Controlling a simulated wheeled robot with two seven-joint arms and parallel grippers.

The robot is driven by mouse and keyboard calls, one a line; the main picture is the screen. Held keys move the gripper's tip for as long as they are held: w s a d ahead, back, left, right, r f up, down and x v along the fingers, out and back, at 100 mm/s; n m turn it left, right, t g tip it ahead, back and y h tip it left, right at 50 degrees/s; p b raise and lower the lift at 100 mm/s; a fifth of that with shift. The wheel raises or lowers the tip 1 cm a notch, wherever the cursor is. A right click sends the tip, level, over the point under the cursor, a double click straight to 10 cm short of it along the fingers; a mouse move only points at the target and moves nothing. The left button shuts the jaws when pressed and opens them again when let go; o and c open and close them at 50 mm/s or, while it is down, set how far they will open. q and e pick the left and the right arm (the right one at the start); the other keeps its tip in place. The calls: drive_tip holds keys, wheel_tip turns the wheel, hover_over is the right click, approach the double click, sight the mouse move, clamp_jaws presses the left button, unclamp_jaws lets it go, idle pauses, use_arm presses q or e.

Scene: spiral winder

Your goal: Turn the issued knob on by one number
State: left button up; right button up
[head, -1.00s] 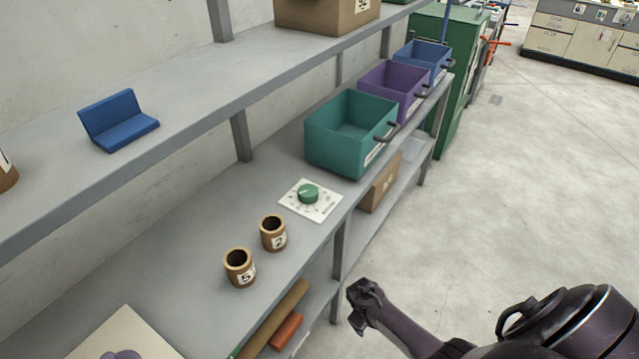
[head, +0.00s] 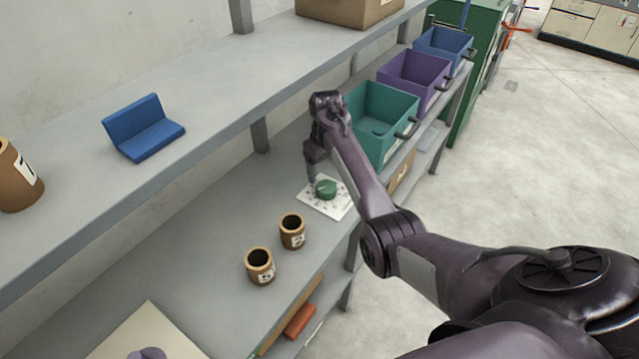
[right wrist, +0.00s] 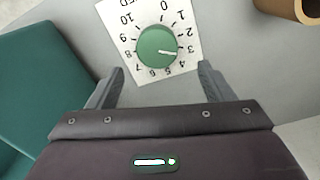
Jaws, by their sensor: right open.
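The green knob (head: 326,189) sits on a white numbered dial plate (head: 341,205) on the lower shelf board. In the right wrist view the knob (right wrist: 157,47) shows a white pointer line directed between the 3 and the 4. My right gripper (head: 312,178) is over the plate, beside the knob in the head view. In the right wrist view my right gripper (right wrist: 160,72) is open and empty, its two fingers apart with the knob just ahead of the gap. The fingers look clear of the knob. My left gripper is not in view.
A teal bin (head: 398,112) stands close behind the dial. Two brown numbered cups (head: 291,232) (head: 260,267) stand in front of it. The upper shelf (head: 70,190) overhangs at left, with a blue holder (head: 143,128). A cream panel (head: 150,328) lies at the near end.

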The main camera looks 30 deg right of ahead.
sight(327, 187)
drive_tip(key=f, duration=0.5)
drive_tip(key=shift+s+d+f, duration=0.15)
drive_tip(key=shift+s+d, duration=0.05)
drive_tip(key=shift+f, duration=0.55)
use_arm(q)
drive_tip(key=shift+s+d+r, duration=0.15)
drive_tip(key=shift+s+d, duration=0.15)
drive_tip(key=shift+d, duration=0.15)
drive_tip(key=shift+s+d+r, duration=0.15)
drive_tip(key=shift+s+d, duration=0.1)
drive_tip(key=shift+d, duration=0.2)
use_arm(e)
drive_tip(key=shift+c, duration=0.2)
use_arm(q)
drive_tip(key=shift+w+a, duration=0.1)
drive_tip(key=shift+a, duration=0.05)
use_arm(e)
drive_tip(key=c, duration=0.9)
